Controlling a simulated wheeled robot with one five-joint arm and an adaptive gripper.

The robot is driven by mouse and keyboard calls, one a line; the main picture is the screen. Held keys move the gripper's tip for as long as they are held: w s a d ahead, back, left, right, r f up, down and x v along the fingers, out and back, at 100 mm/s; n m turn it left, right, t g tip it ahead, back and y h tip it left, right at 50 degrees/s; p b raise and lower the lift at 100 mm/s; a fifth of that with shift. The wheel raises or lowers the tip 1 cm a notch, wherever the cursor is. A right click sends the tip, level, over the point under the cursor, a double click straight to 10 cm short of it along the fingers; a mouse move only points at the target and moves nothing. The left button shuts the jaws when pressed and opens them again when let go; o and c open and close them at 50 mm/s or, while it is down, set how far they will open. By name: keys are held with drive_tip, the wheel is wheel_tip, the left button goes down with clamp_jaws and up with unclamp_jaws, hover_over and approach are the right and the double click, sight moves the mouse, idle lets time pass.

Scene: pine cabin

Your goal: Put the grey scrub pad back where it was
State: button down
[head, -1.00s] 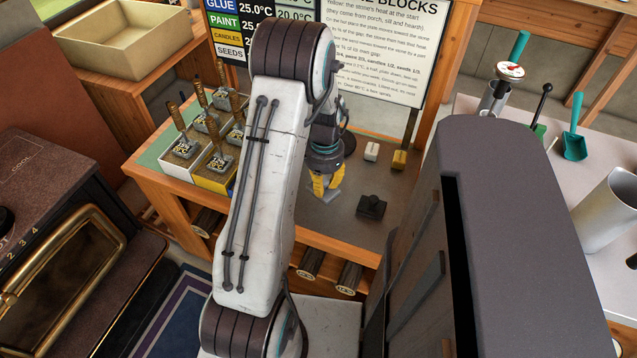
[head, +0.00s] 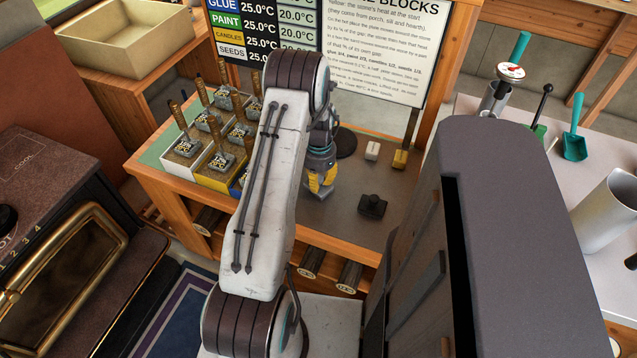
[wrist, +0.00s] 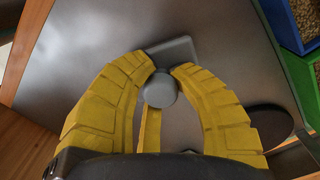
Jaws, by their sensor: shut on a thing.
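The grey scrub pad (wrist: 174,50) is a flat grey slab with a round knob (wrist: 160,92), seen at the top middle of the wrist view. In the head view my gripper (head: 320,184) points down, low over the grey top of the bench (head: 335,222). The pad is mostly hidden beneath the fingers there. I cannot tell whether it touches the bench top.
A dark disc (head: 345,143) lies behind the gripper. Bins with handled blocks (head: 222,160) stand left. A tall dark cabinet (head: 520,220) is at right.

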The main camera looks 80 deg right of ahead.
sight(319, 176)
drive_tip(key=shift+f, duration=0.35)
drive_tip(key=shift+f, duration=0.1)
drive_tip(key=c, duration=1)
unclamp_jaws()
drive_tip(key=shift+a, duration=0.1)
drive_tip(key=shift+c, duration=0.2)
drive_tip(key=shift+f, duration=0.1)
drive_tip(key=r, duration=1.2)
drive_tip(key=shift+d+r, duration=0.2)
drive_tip(key=shift+d, duration=0.15)
drive_tip(key=shift+w, duration=0.1)
